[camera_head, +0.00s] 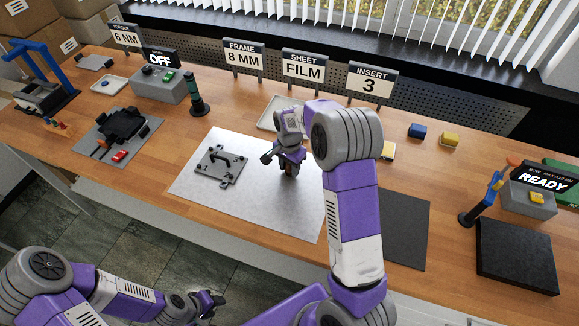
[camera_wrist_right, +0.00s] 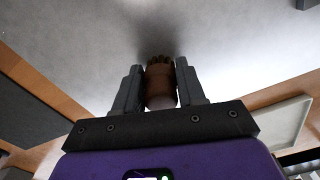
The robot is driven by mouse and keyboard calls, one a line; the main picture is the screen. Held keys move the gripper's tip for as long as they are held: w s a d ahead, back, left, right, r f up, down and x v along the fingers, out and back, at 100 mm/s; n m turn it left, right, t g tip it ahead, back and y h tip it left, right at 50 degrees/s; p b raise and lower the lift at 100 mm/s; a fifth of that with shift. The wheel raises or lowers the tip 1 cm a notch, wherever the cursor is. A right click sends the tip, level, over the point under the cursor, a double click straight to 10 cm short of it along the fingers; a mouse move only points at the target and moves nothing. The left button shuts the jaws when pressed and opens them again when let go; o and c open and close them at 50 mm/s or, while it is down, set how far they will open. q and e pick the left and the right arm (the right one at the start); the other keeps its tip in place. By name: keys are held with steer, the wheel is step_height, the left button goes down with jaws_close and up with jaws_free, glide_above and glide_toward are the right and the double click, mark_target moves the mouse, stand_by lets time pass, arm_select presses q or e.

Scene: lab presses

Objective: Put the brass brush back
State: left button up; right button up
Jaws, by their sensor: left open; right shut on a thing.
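The brass brush (camera_wrist_right: 160,84) is between the fingers of my right gripper (camera_wrist_right: 160,95), which is shut on it. In the wrist view it has a brown round body and a darker bristly end pointing away from the palm. In the head view my right gripper (camera_head: 289,166) is over the right part of the pale metal sheet, and the brush (camera_head: 291,172) shows only as a small brown piece under it. I cannot tell whether its tip touches the sheet. My left gripper (camera_head: 206,302) is open and empty, low in front of the table.
A pale tray (camera_head: 268,124) is behind my right gripper. A dark mat (camera_head: 406,235) and a black block (camera_head: 517,255) lie to the right. A green-black upright tool (camera_head: 197,104) stands back left.

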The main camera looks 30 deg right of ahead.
steer(key=shift+f, duration=0.1)
steer(key=o, duration=1)
steer(key=shift+r, duration=0.2)
step_height(320, 180, up, 12)
steer(key=shift+f+p, duration=0.1)
steer(key=shift+p, duration=1.05)
